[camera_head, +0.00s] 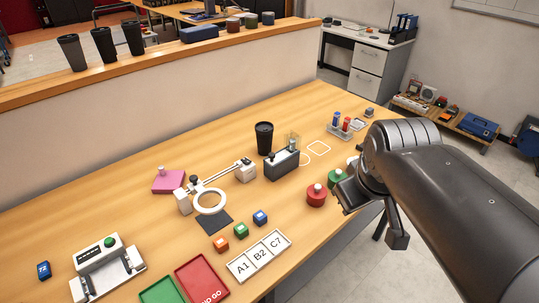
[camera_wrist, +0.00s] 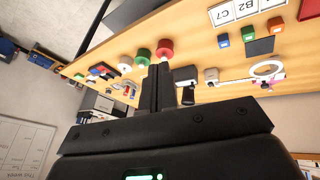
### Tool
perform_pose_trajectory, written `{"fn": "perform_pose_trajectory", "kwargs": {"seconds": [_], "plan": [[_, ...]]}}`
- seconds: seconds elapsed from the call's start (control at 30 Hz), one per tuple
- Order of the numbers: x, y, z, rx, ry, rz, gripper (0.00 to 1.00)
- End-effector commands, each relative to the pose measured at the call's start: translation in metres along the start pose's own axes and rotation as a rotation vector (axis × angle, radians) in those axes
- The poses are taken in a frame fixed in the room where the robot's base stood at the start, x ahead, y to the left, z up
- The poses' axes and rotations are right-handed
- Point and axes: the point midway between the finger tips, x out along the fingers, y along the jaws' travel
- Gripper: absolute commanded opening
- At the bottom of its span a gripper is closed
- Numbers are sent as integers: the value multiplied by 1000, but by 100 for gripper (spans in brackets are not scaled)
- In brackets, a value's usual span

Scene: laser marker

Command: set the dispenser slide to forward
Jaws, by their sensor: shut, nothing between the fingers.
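The likely dispenser is a dark grey box (camera_head: 283,166) with a small upright knob (camera_head: 291,145) on top. It stands on the wooden table right of the magnifier, with a clear holder at its back. I cannot tell which way its slide is set. In the wrist view the box (camera_wrist: 185,74) shows just right of my fingers. My gripper (camera_head: 345,196) is at the table's front right edge, apart from the box, close to the red and green round pieces. In the wrist view its fingers (camera_wrist: 158,72) are together and empty.
A red round piece (camera_head: 316,196) and a green one (camera_head: 336,179) stand between my gripper and the box. A black cup (camera_head: 264,138) stands behind the box. A magnifier (camera_head: 210,201), coloured cubes and a label plate (camera_head: 258,256) are to the left.

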Motion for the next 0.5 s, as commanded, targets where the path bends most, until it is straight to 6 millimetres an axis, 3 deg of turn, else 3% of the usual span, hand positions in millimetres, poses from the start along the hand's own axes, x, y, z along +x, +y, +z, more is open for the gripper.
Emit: {"fn": "perform_pose_trajectory", "kwargs": {"seconds": [0.27, 0.5], "plan": [[18, -1, -72, -566, -52, -18, 0], [43, -14, -132, -1056, -83, -52, 0]]}}
